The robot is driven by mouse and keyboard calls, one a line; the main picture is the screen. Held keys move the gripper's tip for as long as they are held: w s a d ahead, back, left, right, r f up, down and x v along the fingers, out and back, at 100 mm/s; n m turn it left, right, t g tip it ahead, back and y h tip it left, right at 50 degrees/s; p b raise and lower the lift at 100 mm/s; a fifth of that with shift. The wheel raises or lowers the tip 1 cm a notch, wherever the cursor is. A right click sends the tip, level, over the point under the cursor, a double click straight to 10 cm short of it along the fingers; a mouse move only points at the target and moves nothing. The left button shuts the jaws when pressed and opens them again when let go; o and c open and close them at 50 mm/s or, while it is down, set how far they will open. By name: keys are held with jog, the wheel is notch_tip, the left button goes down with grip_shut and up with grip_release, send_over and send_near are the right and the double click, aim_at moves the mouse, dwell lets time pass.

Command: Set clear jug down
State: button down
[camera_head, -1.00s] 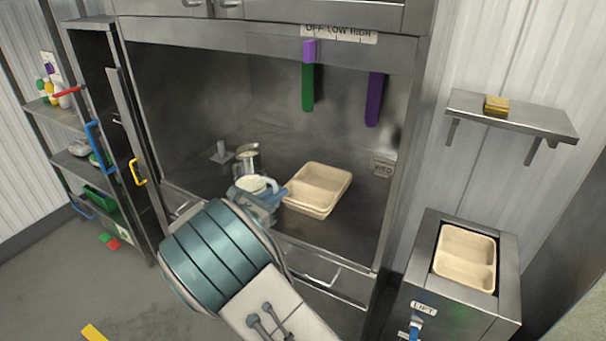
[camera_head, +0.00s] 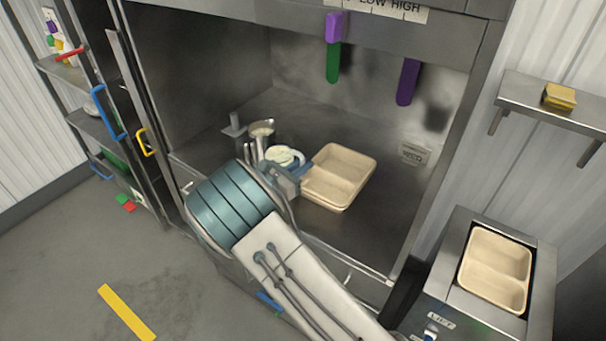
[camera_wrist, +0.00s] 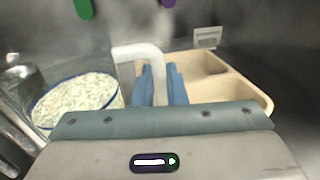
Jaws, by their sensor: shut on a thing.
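The clear jug (camera_wrist: 75,100), full of white rice with a thin blue rim, is at the left in the wrist view. Its pale handle (camera_wrist: 125,58) rises between the blue fingers of my gripper (camera_wrist: 160,85), which is shut on it. In the head view the jug (camera_head: 284,156) is inside the steel cabinet, left of the beige tray, with my gripper (camera_head: 290,178) at its right front side. My wrist hides part of the jug, and I cannot tell whether its base touches the surface.
A beige two-compartment tray (camera_head: 366,166) stands close right of my gripper. A metal container (camera_head: 262,129) stands behind the jug. Another divided tray (camera_head: 497,268) sits in the lift at right. The cabinet floor right of the beige tray is clear.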

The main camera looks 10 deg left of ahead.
jog(key=shift+f+p, duration=0.4)
jog(key=shift+f, duration=1.6)
jog(key=c, duration=1.5)
grip_release()
jog(key=shift+f, duration=0.1)
jog(key=shift+s+a, duration=0.1)
jog(key=shift+s, duration=0.05)
jog(key=b+v, duration=0.3)
jog(key=v, duration=0.8)
jog(key=shift+s+a+b, duration=0.2)
jog(key=shift+s+b, duration=0.15)
jog(key=shift+b, duration=0.05)
